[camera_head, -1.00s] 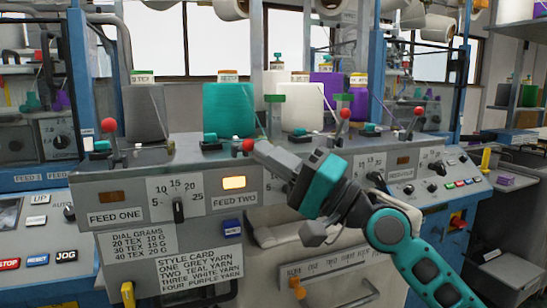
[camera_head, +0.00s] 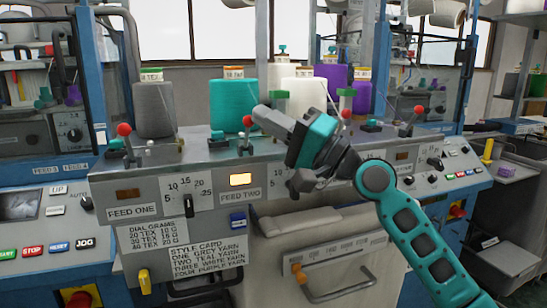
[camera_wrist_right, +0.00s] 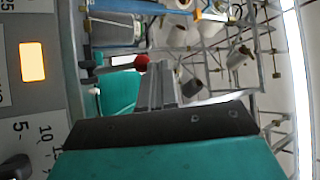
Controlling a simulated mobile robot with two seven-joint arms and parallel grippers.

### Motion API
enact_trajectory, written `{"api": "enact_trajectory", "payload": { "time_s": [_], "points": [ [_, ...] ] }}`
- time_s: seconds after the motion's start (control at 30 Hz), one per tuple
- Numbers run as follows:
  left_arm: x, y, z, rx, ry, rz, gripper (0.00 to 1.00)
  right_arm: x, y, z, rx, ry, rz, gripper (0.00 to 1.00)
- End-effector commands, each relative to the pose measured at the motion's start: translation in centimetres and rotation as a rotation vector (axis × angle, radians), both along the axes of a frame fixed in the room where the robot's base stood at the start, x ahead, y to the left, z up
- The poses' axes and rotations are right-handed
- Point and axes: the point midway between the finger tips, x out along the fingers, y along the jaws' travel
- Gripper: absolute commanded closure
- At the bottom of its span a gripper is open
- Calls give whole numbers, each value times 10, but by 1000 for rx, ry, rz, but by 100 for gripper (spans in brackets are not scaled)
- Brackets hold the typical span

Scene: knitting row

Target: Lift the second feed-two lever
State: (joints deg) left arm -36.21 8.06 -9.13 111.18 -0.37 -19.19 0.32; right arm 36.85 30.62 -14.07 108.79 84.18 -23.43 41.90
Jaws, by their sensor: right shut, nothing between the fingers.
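The feed-two lever (camera_head: 245,142), above the FEED TWO label and its lit amber lamp (camera_head: 240,180), stands raised with its red ball (camera_head: 247,121) at the top. My right gripper (camera_head: 260,115) is shut and empty. Its fingertips are just right of the red ball; whether they touch it I cannot tell. In the right wrist view the red ball (camera_wrist_right: 141,62) shows just left of the closed fingers (camera_wrist_right: 162,85). The feed-one lever (camera_head: 130,150) also stands up, with a red ball on top. Its lamp (camera_head: 128,194) is dim. My left gripper is not in view.
Grey (camera_head: 153,110), teal (camera_head: 233,106), white (camera_head: 305,97) and purple (camera_head: 336,82) yarn cones stand behind the panel. A dial (camera_head: 188,205) sits between the feed labels. Other red-ball levers (camera_head: 418,109) stand to the right. Blue frame posts flank the machine.

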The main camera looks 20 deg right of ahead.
Motion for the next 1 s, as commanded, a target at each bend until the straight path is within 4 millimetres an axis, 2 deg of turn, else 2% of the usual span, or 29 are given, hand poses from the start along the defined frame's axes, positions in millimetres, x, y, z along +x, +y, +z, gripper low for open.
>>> {"api": "enact_trajectory", "payload": {
  "time_s": [0.27, 1.0],
  "points": [
    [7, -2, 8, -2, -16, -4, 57, 6, 0, 10, 2, 0, 0, 100],
    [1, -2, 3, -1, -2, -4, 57, 7, 0, 10, 0, 0, -1, 100]
  ]
}}
